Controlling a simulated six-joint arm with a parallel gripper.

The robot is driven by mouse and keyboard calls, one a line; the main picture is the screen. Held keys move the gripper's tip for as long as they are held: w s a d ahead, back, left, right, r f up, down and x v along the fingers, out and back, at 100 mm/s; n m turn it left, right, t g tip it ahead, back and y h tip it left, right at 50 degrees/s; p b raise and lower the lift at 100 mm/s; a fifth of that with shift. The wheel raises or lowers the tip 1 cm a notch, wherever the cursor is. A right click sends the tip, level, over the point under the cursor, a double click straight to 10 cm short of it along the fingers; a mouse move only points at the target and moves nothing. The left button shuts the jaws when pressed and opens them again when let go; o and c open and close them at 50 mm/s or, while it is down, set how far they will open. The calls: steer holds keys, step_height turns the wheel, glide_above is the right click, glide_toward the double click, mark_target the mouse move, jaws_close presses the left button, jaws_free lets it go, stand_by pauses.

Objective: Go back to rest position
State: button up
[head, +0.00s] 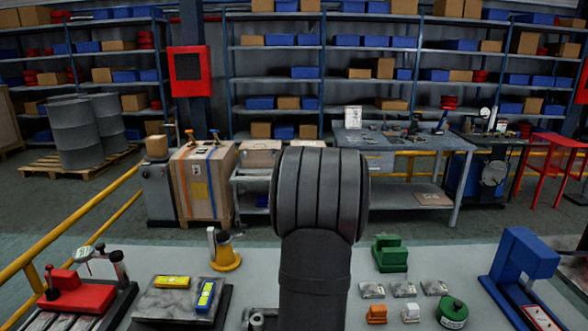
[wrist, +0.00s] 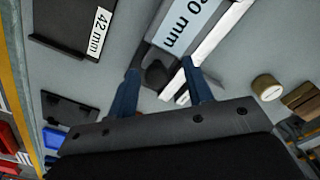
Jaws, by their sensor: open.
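My gripper (wrist: 160,68) shows in the wrist view as two blue fingers, spread apart. No object is clearly held between them. A small dark piece (wrist: 155,77) shows in the gap; I cannot tell what it belongs to. Beyond the fingertips is a light strip-like part with a label ending in "0 mm" (wrist: 180,22). A dark plate labelled "42 mm" (wrist: 70,25) lies to the upper left. In the head view my arm fills the centre and the gripper is hidden.
In the head view, the bench (head: 270,262) carries a red fixture (head: 80,296), a grey block with yellow and blue levels (head: 178,300), a yellow-based stand (head: 226,259), green blocks (head: 390,254) and a blue press-like frame (head: 522,262). A yellow rail (head: 75,240) runs at left.

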steer(key=shift+d, duration=0.1)
steer(key=shift+d+r, duration=0.2)
steer(key=shift+d, duration=0.05)
step_height(320, 180, up, 18)
steer(key=f, duration=0.1)
step_height(320, 180, down, 17)
steer(key=a, duration=0.4)
step_height(320, 180, up, 17)
steer(key=s+f+m+y, duration=0.2)
steer(key=f+m+y, duration=0.2)
steer(key=f+y, duration=0.2)
steer(key=s+d+f+m+t+y, duration=0.1)
steer(key=f+m+y, duration=0.3)
steer(key=f+y, duration=0.3)
steer(key=shift+s+f+m, duration=0.35)
steer(key=shift+f+m, duration=0.05)
steer(key=shift+f, duration=0.65)
